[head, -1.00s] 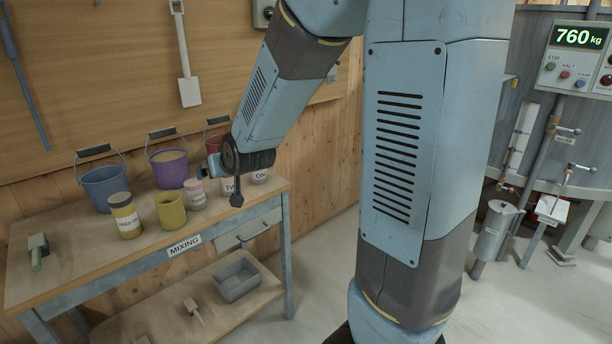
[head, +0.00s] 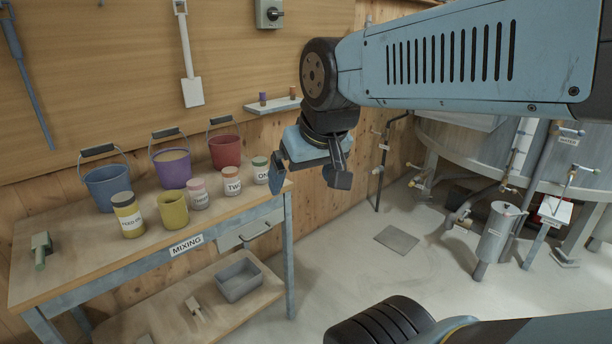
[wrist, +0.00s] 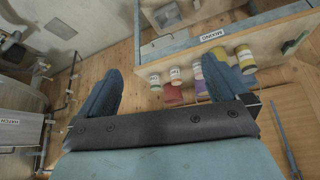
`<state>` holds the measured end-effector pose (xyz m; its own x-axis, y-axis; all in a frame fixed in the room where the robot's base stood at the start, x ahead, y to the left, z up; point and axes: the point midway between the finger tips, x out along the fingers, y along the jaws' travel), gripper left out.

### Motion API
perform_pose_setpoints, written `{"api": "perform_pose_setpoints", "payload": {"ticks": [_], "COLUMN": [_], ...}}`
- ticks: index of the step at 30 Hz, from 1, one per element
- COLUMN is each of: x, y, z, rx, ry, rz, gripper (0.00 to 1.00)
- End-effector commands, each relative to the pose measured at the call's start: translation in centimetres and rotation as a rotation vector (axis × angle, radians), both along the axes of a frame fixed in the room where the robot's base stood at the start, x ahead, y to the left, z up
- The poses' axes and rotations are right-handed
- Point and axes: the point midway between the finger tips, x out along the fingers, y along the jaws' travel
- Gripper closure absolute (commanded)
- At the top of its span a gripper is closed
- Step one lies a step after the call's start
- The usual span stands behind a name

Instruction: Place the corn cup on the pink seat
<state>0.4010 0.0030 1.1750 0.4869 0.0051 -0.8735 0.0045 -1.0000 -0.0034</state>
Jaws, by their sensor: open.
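A plain yellow cup (head: 173,209) stands upright on the mixing table, between a labelled yellow tin and a pink-lidded jar. It may be the corn cup, but no corn marking is readable. It also shows in the wrist view, partly behind the right finger. I cannot make out a pink seat in either view. My gripper (head: 308,180) is open and empty, in the air past the table's right end. In the wrist view both fingers are spread (wrist: 158,85).
The table (head: 85,255) also holds the tin (head: 128,216), blue (head: 107,188), purple (head: 172,170) and red (head: 224,151) buckets, jars TWO (head: 232,187) and ONE (head: 261,172), and a scoop (head: 41,250). A wall shelf (head: 272,106) is near my gripper.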

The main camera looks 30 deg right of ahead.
Motion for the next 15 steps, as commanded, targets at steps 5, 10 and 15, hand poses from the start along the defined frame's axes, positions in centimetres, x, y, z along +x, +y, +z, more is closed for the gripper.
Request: {"api": "perform_pose_setpoints", "payload": {"ticks": [5, 10, 15], "x": [-1.1, -0.7, 2.7], "y": [-0.3, -0.2, 0.6], "z": [0.1, 0.0, -0.5], "rx": [-0.004, -0.005, -0.008], "ry": [0.017, 0.014, -0.032], "rz": [-0.005, -0.002, 0.021], "gripper": [0.0, 0.0, 0.0]}}
